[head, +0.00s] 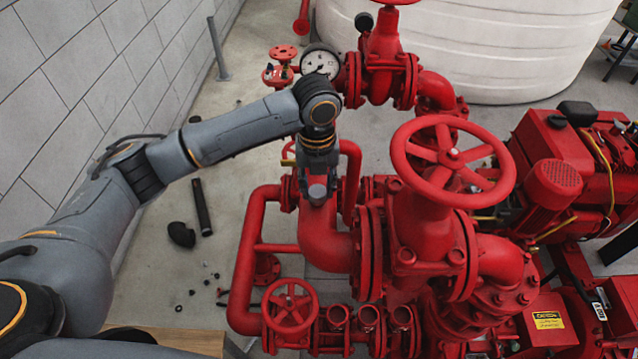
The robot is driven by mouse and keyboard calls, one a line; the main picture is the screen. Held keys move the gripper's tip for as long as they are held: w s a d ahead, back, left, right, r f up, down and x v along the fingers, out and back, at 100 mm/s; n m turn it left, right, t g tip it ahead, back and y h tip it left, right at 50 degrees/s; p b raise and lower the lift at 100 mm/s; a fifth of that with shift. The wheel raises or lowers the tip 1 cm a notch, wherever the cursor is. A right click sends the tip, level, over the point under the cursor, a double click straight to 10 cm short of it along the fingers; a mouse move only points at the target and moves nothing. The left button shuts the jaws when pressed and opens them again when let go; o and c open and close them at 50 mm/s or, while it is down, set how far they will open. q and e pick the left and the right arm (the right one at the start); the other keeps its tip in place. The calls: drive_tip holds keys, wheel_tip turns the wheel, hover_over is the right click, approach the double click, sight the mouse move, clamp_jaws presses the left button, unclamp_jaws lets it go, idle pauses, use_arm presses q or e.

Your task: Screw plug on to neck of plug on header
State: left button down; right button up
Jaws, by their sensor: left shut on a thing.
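My left arm reaches in from the left and bends down over the red pumpset. My left gripper (317,190) points down in front of a thick red elbow pipe (325,238). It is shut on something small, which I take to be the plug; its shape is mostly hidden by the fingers. The red header (352,340) runs low at the front of the pumpset. Several short upright necks stand on it, among them a left one (338,316), a middle one (369,316) and a right one (402,316). The gripper is above and behind these necks, apart from them. My right gripper is out of view.
A small red handwheel (290,306) stands left of the necks. A large red handwheel (453,165) rises to the right of my gripper. A pressure gauge (320,64) sits behind my wrist. A black pipe (201,207) and small loose parts lie on the floor at left.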

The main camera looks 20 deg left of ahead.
use_arm(q)
drive_tip(key=shift+m, duration=0.4)
drive_tip(key=m, duration=0.3)
drive_tip(key=shift+m, duration=0.3)
drive_tip(key=c, duration=0.8)
unclamp_jaws()
